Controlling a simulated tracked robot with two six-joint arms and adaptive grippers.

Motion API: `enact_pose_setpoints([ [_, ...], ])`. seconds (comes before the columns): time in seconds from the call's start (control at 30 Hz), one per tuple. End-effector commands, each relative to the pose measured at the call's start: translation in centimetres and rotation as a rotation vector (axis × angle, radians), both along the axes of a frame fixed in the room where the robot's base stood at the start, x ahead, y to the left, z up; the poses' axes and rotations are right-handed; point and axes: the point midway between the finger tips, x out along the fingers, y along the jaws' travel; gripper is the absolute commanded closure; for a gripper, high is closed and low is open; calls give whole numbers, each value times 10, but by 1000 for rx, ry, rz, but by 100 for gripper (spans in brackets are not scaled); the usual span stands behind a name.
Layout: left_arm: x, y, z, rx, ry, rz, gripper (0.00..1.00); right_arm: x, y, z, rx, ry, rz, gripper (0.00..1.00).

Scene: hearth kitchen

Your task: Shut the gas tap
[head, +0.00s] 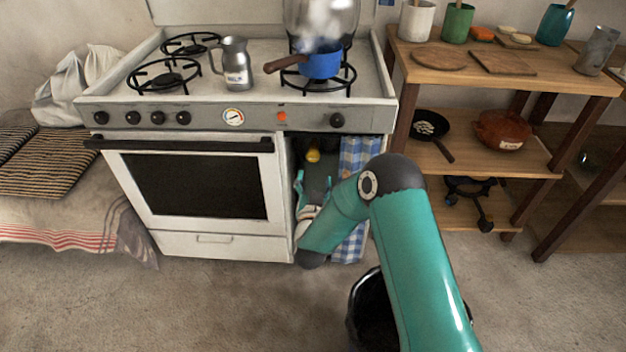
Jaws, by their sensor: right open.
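A small yellow fitting (313,155), which looks like the gas tap, shows in the dark open compartment at the right of the stove (210,240). I cannot tell from here which way its handle is turned. My right gripper (313,180) is at that compartment, just below the yellow fitting in the picture. Its teal fingers are apart with nothing visible between them, and it appears not to touch the fitting. My right forearm hides part of the compartment's lower area. My left gripper is not in view.
A blue checked curtain (358,160) hangs right of the opening, close to my right arm. A steaming blue pot (321,65) and a metal jug (236,65) stand on the stove. A black bin (362,310) is beside my arm. Wooden shelves (480,175) stand at right.

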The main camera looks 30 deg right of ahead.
Motion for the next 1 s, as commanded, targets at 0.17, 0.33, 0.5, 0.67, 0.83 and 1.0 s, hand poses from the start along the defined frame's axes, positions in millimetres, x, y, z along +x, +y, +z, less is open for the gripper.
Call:
enact_pose_setpoints([
  [0.17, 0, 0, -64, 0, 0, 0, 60, 10, 2, -50, -1, -40, -7, 33],
  [0.33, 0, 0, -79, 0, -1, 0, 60, 11, 6, -64, -1, -40, 0, 33],
  [0.5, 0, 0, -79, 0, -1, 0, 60, 18, 2, -64, -1, -40, 1, 33],
  [0.67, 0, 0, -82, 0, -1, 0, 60, 35, -9, -64, -1, -41, 1, 33],
  [0.83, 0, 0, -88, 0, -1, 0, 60, 65, -27, -65, -1, -41, 1, 33],
  [1.0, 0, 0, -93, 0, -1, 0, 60, 94, -45, -66, 0, -40, 1, 33],
])
